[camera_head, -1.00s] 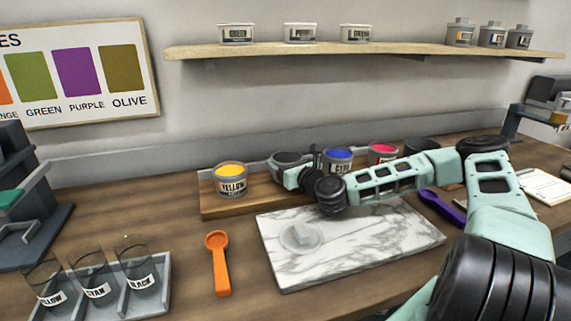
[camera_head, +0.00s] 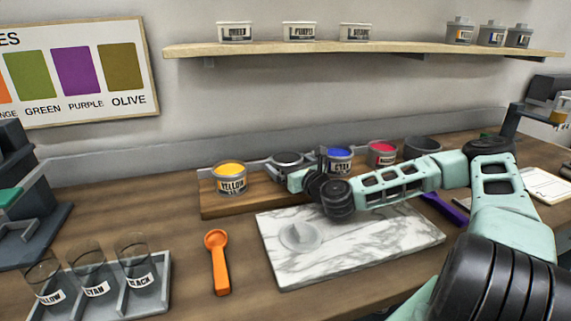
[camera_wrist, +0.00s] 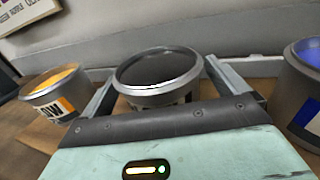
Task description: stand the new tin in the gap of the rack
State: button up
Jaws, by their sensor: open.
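The wooden rack (camera_head: 212,208) stands at the back of the bench. The tin's base is hidden in the wrist view.
A grey tin (camera_head: 422,147) stands right of the red one. An orange scoop (camera_head: 218,265), a tray of labelled glasses (camera_head: 160,295) and a purple scoop (camera_head: 440,207) are nearby.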

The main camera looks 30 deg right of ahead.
jog(key=s+p, duration=0.1)
jog(key=s, duration=0.8)
jog(key=shift+s+a+r, duration=0.1)
jog(key=shift+s+r, duration=0.05)
jog(key=shift+s, duration=0.4)
